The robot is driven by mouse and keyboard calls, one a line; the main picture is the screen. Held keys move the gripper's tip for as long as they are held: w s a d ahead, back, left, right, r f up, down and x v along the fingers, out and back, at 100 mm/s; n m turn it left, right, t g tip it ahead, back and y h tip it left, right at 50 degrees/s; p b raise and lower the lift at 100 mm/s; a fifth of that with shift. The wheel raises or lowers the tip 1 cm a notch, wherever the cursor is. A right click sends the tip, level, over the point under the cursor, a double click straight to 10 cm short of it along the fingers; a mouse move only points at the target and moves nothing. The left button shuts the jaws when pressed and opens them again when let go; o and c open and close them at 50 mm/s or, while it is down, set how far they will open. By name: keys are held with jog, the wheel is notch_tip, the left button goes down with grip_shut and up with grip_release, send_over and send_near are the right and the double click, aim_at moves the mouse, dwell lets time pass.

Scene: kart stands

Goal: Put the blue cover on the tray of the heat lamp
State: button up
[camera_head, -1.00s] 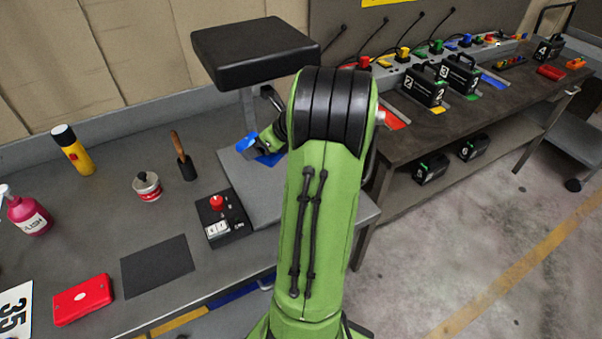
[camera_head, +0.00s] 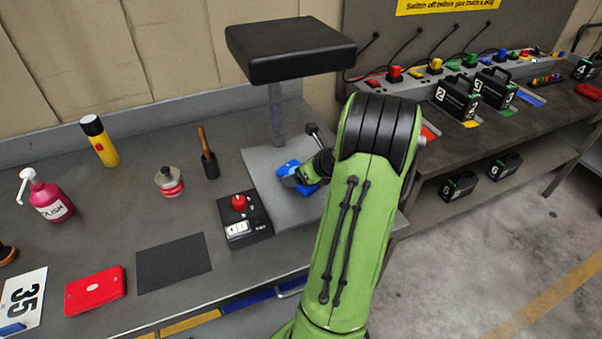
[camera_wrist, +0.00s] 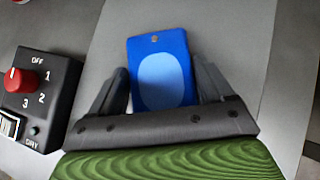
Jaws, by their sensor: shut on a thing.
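The blue cover (camera_wrist: 158,45) is a flat blue piece with a lighter oval and a small hole near one end. In the wrist view it lies between the two fingers of my gripper (camera_wrist: 162,88), which is shut on it. In the head view the cover (camera_head: 287,167) shows beside my gripper (camera_head: 300,176), over the grey tray (camera_head: 265,160) of the heat lamp. I cannot tell whether the cover touches the tray. The black lamp head (camera_head: 290,50) stands above on a grey post. My arm hides the tray's right part.
A black control box (camera_head: 243,222) with a red knob stands left of the tray. A brush (camera_head: 208,160), a tin (camera_head: 169,182), a yellow torch (camera_head: 100,140) and a pink bottle (camera_head: 48,198) stand further left. A dark mat (camera_head: 174,263) and red case (camera_head: 95,291) lie in front.

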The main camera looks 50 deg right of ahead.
jog(key=o, duration=1)
jog(key=shift+f, duration=0.15)
jog(key=shift+o, duration=0.2)
jog(key=shift+s+r, duration=0.2)
jog(key=shift+r, duration=0.2)
jog(key=p+v, duration=0.3)
jog(key=v, duration=0.9)
jog(key=w+a+r+n+g+y, duration=0.1)
jog(key=w+a+r+n+g, duration=0.2)
jog(key=a+n, duration=0.7)
jog(key=w+a+r+n+y, duration=0.1)
jog(key=w+a+r+n, duration=0.25)
jog(key=a+n, duration=0.6)
jog(key=s+a+r+n, duration=0.1)
jog(key=s+a+n, duration=0.9)
jog(key=a+n, duration=0.4)
jog(key=n, duration=0.4)
jog(key=shift+a+h, duration=0.3)
jog(key=shift+h, duration=0.1)
